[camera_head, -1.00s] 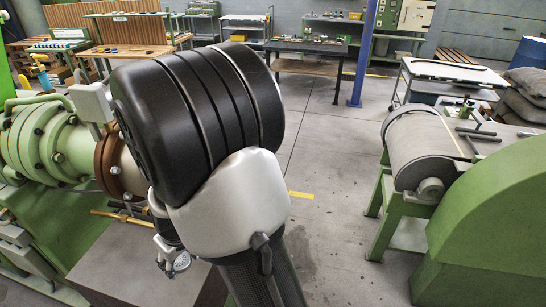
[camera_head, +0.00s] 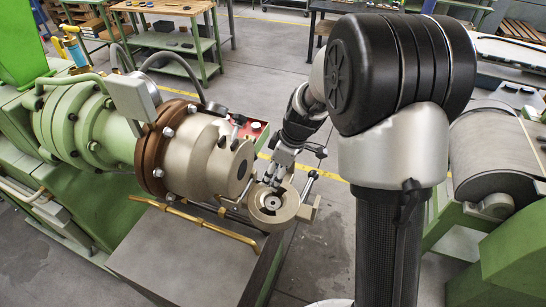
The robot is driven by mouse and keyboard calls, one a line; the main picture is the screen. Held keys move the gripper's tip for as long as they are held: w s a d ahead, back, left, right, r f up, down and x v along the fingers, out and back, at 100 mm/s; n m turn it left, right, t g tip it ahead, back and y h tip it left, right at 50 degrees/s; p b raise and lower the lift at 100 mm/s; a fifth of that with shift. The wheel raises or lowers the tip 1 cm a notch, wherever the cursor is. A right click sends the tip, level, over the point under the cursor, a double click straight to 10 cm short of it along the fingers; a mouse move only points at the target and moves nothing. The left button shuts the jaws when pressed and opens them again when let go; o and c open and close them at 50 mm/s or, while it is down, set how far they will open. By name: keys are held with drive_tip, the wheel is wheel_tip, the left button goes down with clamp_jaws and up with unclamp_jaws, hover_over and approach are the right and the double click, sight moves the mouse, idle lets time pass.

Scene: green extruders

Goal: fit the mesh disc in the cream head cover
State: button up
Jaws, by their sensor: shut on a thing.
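The cream head cover (camera_head: 298,211) is a round, ring-shaped piece swung out at the front end of the cream extruder head (camera_head: 207,160). It faces up towards the camera and has a round recess with a dark centre. My gripper (camera_head: 276,184) reaches down from above to the upper side of this recess, its fingers shut. The mesh disc (camera_head: 272,203) appears as a small grey round piece at the fingertips, over or in the recess. It is too small to tell whether it is seated. The fingers hide part of the cover's upper rim.
A brown flange (camera_head: 153,160) joins the head to the green extruder barrel (camera_head: 85,130). A brass pipe (camera_head: 190,216) runs below the head. A red box (camera_head: 255,131) is behind it. Workbenches stand at the back; a roller stand (camera_head: 495,160) is at right.

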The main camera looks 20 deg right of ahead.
drive_tip(key=shift+w, duration=0.1)
drive_tip(key=shift+s+f+b, duration=0.3)
drive_tip(key=shift+f, duration=0.35)
wheel_tip(320, 180, down, 8)
drive_tip(key=b, duration=0.7)
drive_tip(key=shift+w, duration=0.1)
drive_tip(key=shift+d+b, duration=0.1)
drive_tip(key=shift+b, duration=0.4)
idle(0.7)
drive_tip(key=shift+f+b, duration=0.4)
drive_tip(key=shift+b, duration=0.2)
drive_tip(key=shift+s+f, duration=0.3)
idle(0.3)
